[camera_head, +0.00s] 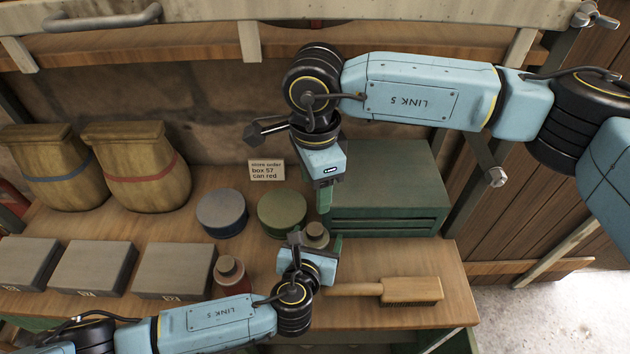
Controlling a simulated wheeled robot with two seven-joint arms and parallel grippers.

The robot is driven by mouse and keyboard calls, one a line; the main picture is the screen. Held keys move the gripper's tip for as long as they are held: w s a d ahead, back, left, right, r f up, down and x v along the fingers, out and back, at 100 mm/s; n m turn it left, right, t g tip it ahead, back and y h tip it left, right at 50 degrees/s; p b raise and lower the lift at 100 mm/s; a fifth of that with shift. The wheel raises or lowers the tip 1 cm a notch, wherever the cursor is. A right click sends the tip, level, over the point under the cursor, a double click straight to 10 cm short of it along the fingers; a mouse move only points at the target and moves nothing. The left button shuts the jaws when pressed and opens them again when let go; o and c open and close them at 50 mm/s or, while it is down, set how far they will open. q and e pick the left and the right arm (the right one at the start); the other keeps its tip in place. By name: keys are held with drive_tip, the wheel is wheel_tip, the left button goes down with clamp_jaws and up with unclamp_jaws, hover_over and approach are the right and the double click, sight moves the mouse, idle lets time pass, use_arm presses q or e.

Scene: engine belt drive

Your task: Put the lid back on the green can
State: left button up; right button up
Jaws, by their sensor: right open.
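The green can (282,210) stands on the wooden bench, left of the green metal box. Its round top looks flat; I cannot tell whether that is a lid. No separate lid can be made out. My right gripper (325,203) points down just right of the green can, open, with nothing seen between its fingers. My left gripper (316,242) reaches in from below, in front of the can and to its right.
A blue can (221,213) stands left of the green can. A sign (266,170) reads "store order box 57 can red". The green metal box (390,188), a brush (410,290), a red bottle (231,273), grey boxes (93,268) and two sacks (135,168) crowd the bench.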

use_arm(q)
drive_tip(key=p+v, duration=0.1)
drive_tip(key=v, duration=1.2)
drive_tip(key=shift+s, duration=0.2)
